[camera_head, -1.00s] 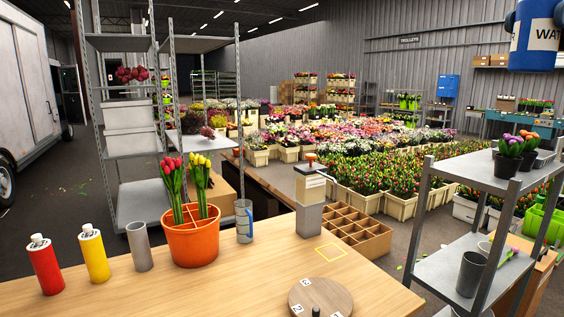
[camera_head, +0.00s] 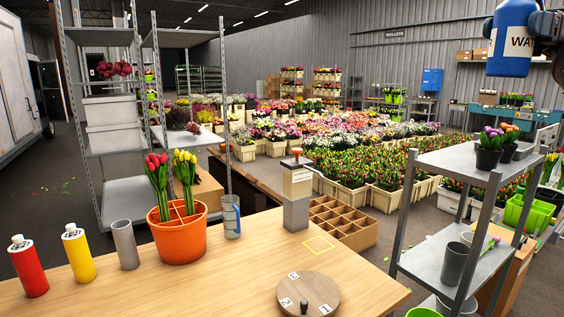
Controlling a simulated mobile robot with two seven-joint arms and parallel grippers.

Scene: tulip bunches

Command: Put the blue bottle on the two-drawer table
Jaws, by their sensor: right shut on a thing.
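The blue bottle (camera_head: 511,60) has a white label with the letters "WAT" and hangs in the air at the top right, close to the camera. Its top is cut off by the picture edge. My right gripper (camera_head: 543,27), dark and partly cut off, is shut on it from the right side. My left gripper is not in view. A teal table (camera_head: 482,112) stands far back at the right, by the wall; its drawers are too small to count, so I cannot tell whether it is the two-drawer table.
A wooden table (camera_head: 225,290) in front bears an orange pot (camera_head: 178,240) of tulips, bottles, cups and a round numbered board (camera_head: 308,296). A grey metal rack (camera_head: 440,255) with pots stands at the right. Flower crates fill the middle floor. Bare floor shows between them.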

